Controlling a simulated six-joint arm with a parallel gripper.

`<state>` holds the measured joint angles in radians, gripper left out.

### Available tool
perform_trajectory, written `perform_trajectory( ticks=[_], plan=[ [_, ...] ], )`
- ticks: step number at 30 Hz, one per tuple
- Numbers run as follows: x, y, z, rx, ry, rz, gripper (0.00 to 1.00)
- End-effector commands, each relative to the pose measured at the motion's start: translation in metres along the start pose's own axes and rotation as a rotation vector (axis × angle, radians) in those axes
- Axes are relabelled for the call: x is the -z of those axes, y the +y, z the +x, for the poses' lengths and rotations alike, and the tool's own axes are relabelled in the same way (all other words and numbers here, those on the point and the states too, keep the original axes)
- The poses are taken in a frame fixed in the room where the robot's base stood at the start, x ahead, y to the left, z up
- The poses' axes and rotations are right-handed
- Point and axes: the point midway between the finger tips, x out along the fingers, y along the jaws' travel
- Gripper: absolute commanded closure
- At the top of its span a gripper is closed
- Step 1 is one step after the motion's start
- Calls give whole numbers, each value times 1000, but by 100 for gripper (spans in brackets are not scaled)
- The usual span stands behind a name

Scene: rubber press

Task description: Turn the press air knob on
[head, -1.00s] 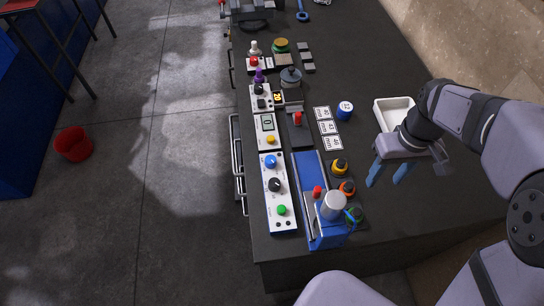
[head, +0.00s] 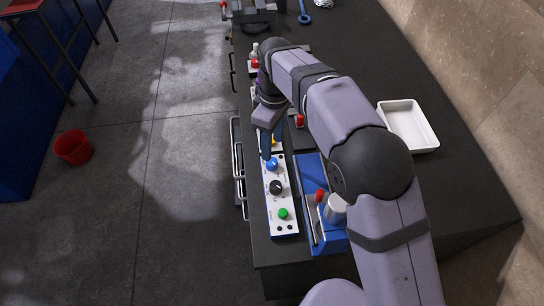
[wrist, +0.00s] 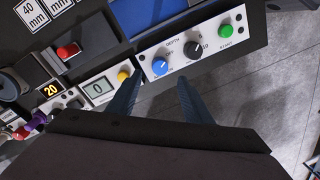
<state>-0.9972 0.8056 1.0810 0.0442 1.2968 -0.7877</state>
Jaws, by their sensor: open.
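A white control panel (head: 282,216) lies along the bench's left edge. It carries a blue knob (head: 272,165), a black knob (head: 276,188) and a green button (head: 283,213). The blue knob, likely the air knob, also shows in the wrist view (wrist: 160,65); its small label cannot be read. My gripper (head: 266,150) is at the panel's far end, close to the blue knob. In the wrist view my gripper (wrist: 158,84) is open and empty, with the blue knob in line with the gap between its fingers. I see no clear contact with the knob.
A counter unit with a yellow button (wrist: 123,76) adjoins the panel. A blue press with a grey cylinder (head: 335,208) stands just right of the panel. A red knob (wrist: 69,50) is farther along. A white tray (head: 408,126) sits at right. My arm hides the middle bench.

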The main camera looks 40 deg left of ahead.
Motion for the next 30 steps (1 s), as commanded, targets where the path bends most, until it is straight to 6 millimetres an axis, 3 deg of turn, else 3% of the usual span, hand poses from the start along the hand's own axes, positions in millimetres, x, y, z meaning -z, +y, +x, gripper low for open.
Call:
perform_trajectory(
  ticks=[18, 29, 30],
  plan=[
    [-1, 0, 64, 1, -1, 3, 54],
    [-1, 0, 70, -1, 0, 3, 54],
    [-1, 0, 70, 0, 0, 3, 61]
  ],
)
